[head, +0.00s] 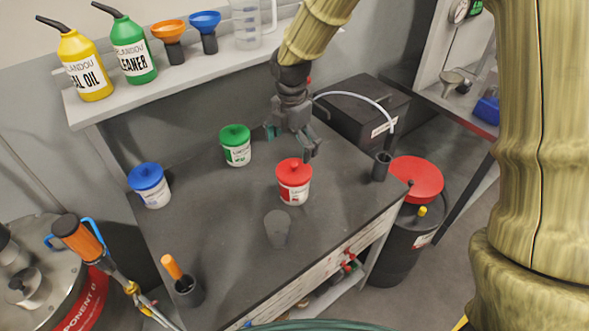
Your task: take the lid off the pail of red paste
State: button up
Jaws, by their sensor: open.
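A white pail with a red lid (294,170) and a red label (293,191) stands upright on the dark worktop. The lid sits on the pail and has a small knob on top. My gripper (291,143) is open and empty. In the head view it shows just above and behind the red lid, with one finger to the right of the knob. I cannot tell from this one view whether it touches the lid.
Green-lidded (235,144) and blue-lidded (149,186) pails stand to the left. A dark cup (382,166) stands right, a grey translucent cup (277,229) in front, and an orange-handled tool in a holder (187,292) at front left. A shelf (170,80) with bottles and funnels runs behind.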

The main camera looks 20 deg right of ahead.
aim_at(292, 166)
notch_tip(292, 166, down, 2)
jog(key=shift+w+a, duration=0.1)
jog(key=shift+a, duration=0.05)
jog(key=shift+w+d+f+p, duration=0.15)
jog(key=shift+f+p, duration=0.65)
jog(key=shift+f, duration=0.75)
jog(key=shift+d+f+p, duration=0.15)
jog(key=shift+f+p, duration=0.65)
jog(key=shift+f, duration=0.75)
jog(key=shift+c, duration=0.2)
jog(key=c, duration=2.2)
